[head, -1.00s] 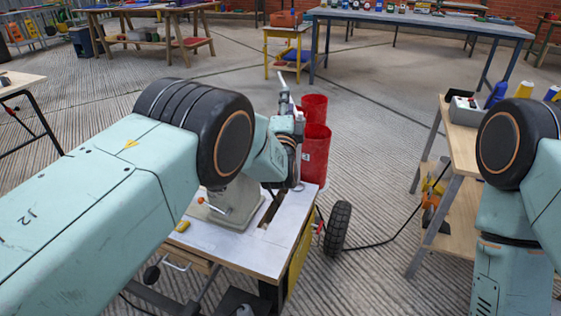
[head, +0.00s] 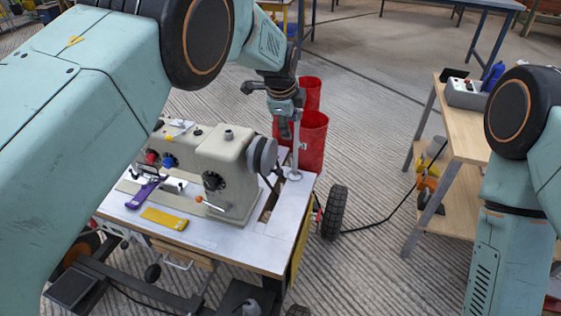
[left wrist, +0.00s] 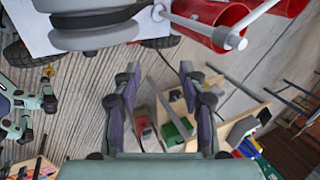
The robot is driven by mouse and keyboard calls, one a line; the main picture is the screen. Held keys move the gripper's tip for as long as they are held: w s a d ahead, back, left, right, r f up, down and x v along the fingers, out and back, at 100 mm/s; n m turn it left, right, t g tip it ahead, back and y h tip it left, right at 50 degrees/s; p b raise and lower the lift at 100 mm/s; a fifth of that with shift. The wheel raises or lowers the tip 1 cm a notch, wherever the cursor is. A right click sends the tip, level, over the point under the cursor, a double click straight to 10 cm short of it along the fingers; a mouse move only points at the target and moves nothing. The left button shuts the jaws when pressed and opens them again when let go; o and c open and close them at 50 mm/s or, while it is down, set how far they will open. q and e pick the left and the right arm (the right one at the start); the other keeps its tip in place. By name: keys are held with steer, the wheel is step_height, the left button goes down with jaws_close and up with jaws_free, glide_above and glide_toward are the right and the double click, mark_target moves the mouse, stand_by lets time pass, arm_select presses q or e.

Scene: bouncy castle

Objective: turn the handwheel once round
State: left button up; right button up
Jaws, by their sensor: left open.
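The handwheel (head: 263,155) is a grey and dark disc on the right end of the beige sewing machine (head: 228,165). In the left wrist view the handwheel (left wrist: 92,30) shows at the top left, beyond the fingers and to their left. My left gripper (head: 284,128) points down just right of and above the handwheel in the head view.
A thin upright metal rod (head: 296,148) stands on the white table (head: 297,205) close to my left gripper. Red bins (head: 314,143) stand behind it. A yellow object (head: 164,219) and a purple object (head: 145,193) lie in front of the machine. A wooden bench (head: 457,120) stands to the right.

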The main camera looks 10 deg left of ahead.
mark_target(269, 157)
arm_select(q)
steer(key=s+g, duration=0.1)
steer(key=s, duration=0.1)
steer(key=s+a+f+g, duration=0.1)
steer(key=s, duration=0.1)
steer(key=s+g, duration=0.1)
steer(key=s, duration=0.1)
steer(key=shift+s+a+f+g+y, duration=0.25)
steer(key=shift+s+a+g+y, duration=0.05)
steer(key=shift+a+y, duration=0.1)
steer(key=shift+s+d+f, duration=0.1)
steer(key=shift+s, duration=0.1)
steer(key=f+b, duration=0.1)
steer(key=f, duration=0.1)
steer(key=f+b, duration=0.1)
steer(key=f, duration=0.2)
steer(key=f+b, duration=0.1)
steer(key=f, duration=0.1)
steer(key=shift+w+f, duration=0.3)
steer(key=shift+f, duration=0.05)
jaws_close()
